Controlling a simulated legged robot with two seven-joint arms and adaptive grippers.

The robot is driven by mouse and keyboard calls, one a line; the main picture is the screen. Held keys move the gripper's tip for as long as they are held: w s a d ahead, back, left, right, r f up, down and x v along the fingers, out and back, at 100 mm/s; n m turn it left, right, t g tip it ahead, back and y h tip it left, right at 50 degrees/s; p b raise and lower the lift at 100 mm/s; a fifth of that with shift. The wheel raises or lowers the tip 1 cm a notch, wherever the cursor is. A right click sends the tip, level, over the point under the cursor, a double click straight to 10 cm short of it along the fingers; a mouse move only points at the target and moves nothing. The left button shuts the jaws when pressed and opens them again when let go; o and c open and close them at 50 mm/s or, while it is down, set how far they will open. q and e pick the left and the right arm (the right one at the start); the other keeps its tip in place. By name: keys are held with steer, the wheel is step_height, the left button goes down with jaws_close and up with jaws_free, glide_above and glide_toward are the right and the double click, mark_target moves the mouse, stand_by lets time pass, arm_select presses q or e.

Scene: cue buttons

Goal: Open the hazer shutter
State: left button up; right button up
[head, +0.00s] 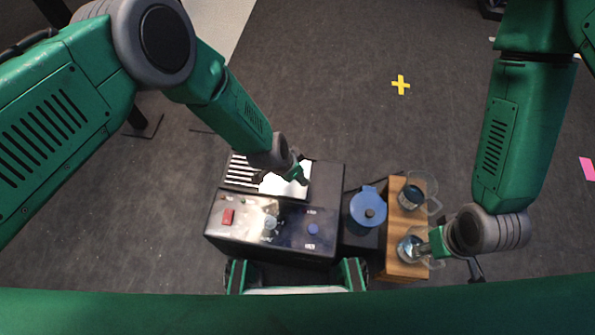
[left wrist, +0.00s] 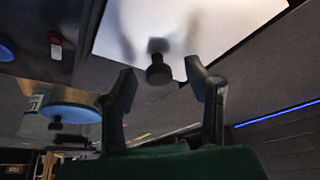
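The hazer (head: 270,252) is a dark box below the middle of the head view. Its top has a striped vent (head: 240,172) at left and a bright white plate (head: 270,186), seemingly the shutter, at right. My left gripper (head: 301,176) is over the plate's right part and hides some of it. In the left wrist view its fingers (left wrist: 160,88) are apart, with a dark knob (left wrist: 158,72) on the white plate (left wrist: 185,25) showing between and just beyond the tips. My right gripper (head: 425,248) is beside a glass mug; its fingers are too small to judge.
The hazer's front panel carries a red switch (head: 228,216), a pale knob (head: 270,223) and a blue button (head: 313,229). A blue lidded pot (head: 367,210) stands to its right. Two glass mugs (head: 411,196) (head: 408,249) stand on a wooden stand (head: 393,225).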

mark_target(285, 187)
arm_select(q)
steer(key=v, duration=1.2)
steer(key=shift+f, duration=0.1)
stand_by(0.4)
steer(key=s+a+n+g+y, duration=0.3)
steer(key=s+a+n, duration=0.7)
steer(key=s+a, duration=1.3)
step_height(285, 187, up, 17)
steer(key=a+t+p, duration=0.1)
steer(key=a+p, duration=0.1)
steer(key=p, duration=1.4)
steer(key=shift+w+a+n+y, duration=0.3)
steer(key=shift+w+a, duration=0.05)
steer(key=shift+w, duration=0.05)
